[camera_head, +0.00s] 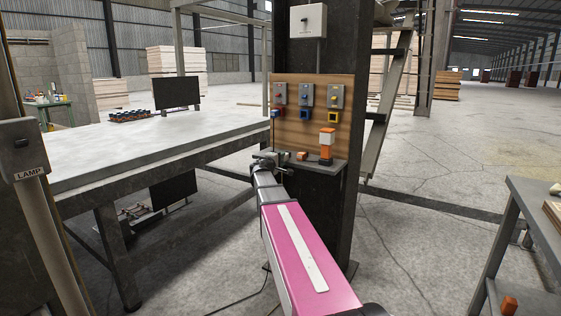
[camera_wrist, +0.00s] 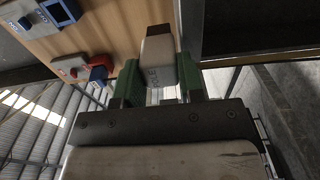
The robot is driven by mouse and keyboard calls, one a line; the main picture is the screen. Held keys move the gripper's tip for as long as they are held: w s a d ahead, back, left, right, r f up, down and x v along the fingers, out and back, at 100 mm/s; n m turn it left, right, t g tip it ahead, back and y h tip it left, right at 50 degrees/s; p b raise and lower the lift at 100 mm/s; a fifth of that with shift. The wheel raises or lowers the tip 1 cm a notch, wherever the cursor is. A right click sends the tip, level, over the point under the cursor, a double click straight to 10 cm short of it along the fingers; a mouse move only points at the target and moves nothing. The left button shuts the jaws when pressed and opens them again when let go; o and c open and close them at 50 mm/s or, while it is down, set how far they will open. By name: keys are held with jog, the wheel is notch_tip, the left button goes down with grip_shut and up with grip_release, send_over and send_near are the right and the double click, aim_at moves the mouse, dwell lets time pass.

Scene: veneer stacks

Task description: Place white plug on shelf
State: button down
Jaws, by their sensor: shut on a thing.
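My gripper (camera_wrist: 160,85) has green fingers shut on the white plug (camera_wrist: 160,62), a pale block with a dark end. In the head view my gripper (camera_head: 268,160) is at the left end of the shelf (camera_head: 334,167), below the wooden board; the plug cannot be made out there. The shelf is a narrow grey ledge. An orange and white device (camera_head: 327,147) stands upright on it, and a small orange block (camera_head: 302,155) lies to its left. I cannot tell whether the held plug touches the shelf.
The wooden board (camera_head: 290,137) on a dark column carries red, blue and yellow sockets; a blue piece sits at the red one. A long pale table (camera_head: 130,150) is to the left, a dark table (camera_head: 535,195) to the right. A LAMP post (camera_head: 30,150) stands far left.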

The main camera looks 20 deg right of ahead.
jog(key=shift+f, duration=0.3)
jog(key=c, duration=0.7)
grip_release()
jog(key=shift+c, duration=0.2)
jog(key=v, duration=1.2)
